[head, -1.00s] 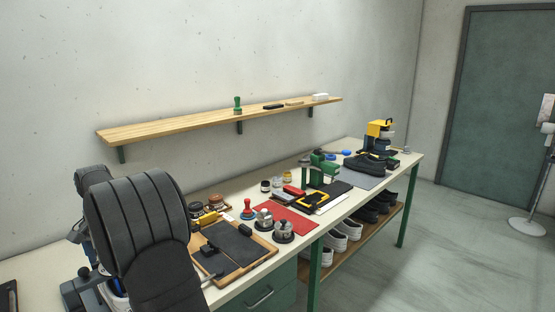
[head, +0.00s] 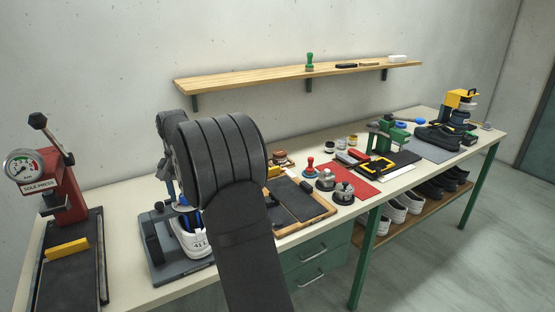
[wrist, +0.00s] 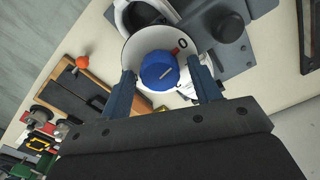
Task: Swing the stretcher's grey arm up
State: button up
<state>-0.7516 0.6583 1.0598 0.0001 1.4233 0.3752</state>
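The stretcher (head: 186,268) stands on the bench at left of centre in the head view, a grey base holding a white shoe (head: 190,238) marked 41. In the wrist view a blue knob (wrist: 158,71) sits on a white dial marked 0 with a red tick. My gripper (wrist: 163,80) is open, its blue-grey fingers on either side of the knob with gaps showing. A dark grey block with a round black knob (wrist: 228,26) lies beyond the dial. Which part is the grey arm, I cannot tell. My own arm hides much of the stretcher in the head view.
A red sole press (head: 62,190) with a gauge stands at left of the stretcher. A wooden tray (head: 318,212), a red mat (head: 352,193) and a green clamp (head: 385,135) lie to the right. A wooden shelf (head: 280,76) hangs on the wall.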

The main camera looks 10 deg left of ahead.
jog(key=shift+w+d+r, duration=0.1)
jog(key=shift+w+r, duration=0.05)
jog(key=shift+r, duration=0.15)
jog(key=c, duration=0.7)
jog(key=o, duration=0.4)
jog(key=r+n, duration=0.1)
jog(key=w+d+r+t, duration=0.1)
jog(key=d+r+n+t+y, duration=0.1)
jog(key=shift+w+n, duration=0.3)
jog(key=shift+c, duration=0.2)
jog(key=shift+w+d+r+n+t, duration=0.4)
jog(key=shift+d+r+n+t, duration=0.2)
jog(key=shift+d+r, duration=0.1)
grip_shut()
jog(key=s+d+f+n+t+y, duration=0.1)
jog(key=d+f+n+t+y, duration=0.2)
jog(key=n, duration=0.9)
jog(key=d+f+n+t+y, duration=0.2)
jog(key=d+n+t, duration=0.15)
jog(key=n, duration=0.85)
jog(key=s+d+f+n+y, duration=0.3)
jog(key=s+n, duration=0.5)
jog(key=n, duration=0.4)
jog(key=shift+f+n+y, duration=0.15)
jog(key=shift+n+y, duration=0.25)
jog(key=shift+y, duration=0.1)
